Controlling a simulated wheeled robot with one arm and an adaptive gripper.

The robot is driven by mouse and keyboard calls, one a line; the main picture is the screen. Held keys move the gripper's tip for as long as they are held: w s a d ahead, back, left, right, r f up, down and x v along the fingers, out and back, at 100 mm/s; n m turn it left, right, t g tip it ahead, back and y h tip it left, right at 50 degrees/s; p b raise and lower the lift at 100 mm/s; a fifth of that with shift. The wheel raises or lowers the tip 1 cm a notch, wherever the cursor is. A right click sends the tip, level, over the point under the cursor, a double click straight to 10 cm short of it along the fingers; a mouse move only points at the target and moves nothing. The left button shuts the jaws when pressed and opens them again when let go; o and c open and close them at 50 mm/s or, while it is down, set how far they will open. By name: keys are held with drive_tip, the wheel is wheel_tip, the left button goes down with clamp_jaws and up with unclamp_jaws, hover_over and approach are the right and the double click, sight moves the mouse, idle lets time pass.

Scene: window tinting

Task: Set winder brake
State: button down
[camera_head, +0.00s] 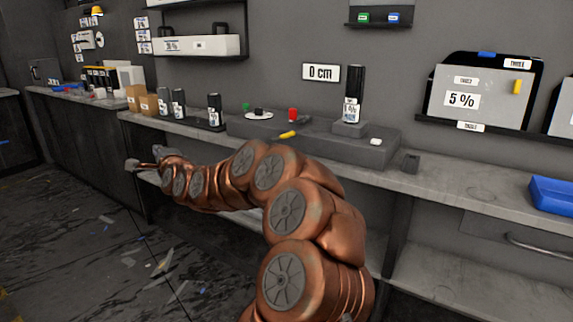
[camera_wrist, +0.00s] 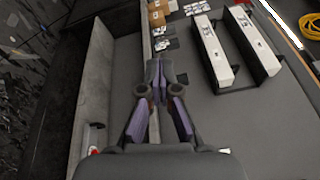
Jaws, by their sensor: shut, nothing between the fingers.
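The bench unit, a long grey block (camera_head: 325,145), sits on the bench in the head view, with a black labelled cylinder (camera_head: 354,95) standing on it. A yellow lever-like piece (camera_head: 288,134), a red button (camera_head: 292,114), a green button (camera_head: 245,106) and a round white dial with a black knob (camera_head: 259,113) are on or beside it. I cannot tell which part is the winder brake. My gripper (camera_head: 135,164) is left of and in front of the block, apart from it, and shut with nothing held. It also shows in the wrist view (camera_wrist: 157,72).
Dark labelled bottles (camera_head: 178,103) and cardboard boxes (camera_head: 148,104) stand on the bench at left. A "5 %" panel (camera_head: 475,95) is at right, with a blue tray (camera_head: 552,194) below.

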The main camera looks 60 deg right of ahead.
drive_tip(key=s+d+f+m+h+b, duration=0.1)
drive_tip(key=d+f+m+h+b, duration=0.15)
drive_tip(key=d, duration=0.45)
drive_tip(key=s+d+f+m+h+b, duration=0.1)
drive_tip(key=s+d+f+m+h, duration=0.1)
drive_tip(key=d+f+m+h, duration=0.3)
drive_tip(key=m+g+h+b, duration=0.7)
drive_tip(key=m+g+h, duration=0.3)
drive_tip(key=m, duration=0.3)
approach(283, 137)
drive_tip(key=s+f, duration=0.1)
drive_tip(key=s+a+f, duration=0.1)
drive_tip(key=s, duration=0.1)
drive_tip(key=shift+s+a, duration=0.1)
drive_tip(key=shift+a, duration=0.05)
drive_tip(key=b+x, duration=0.1)
drive_tip(key=x, duration=0.9)
drive_tip(key=shift+b, duration=0.35)
drive_tip(key=shift+f+n, duration=0.1)
drive_tip(key=shift+n, duration=0.15)
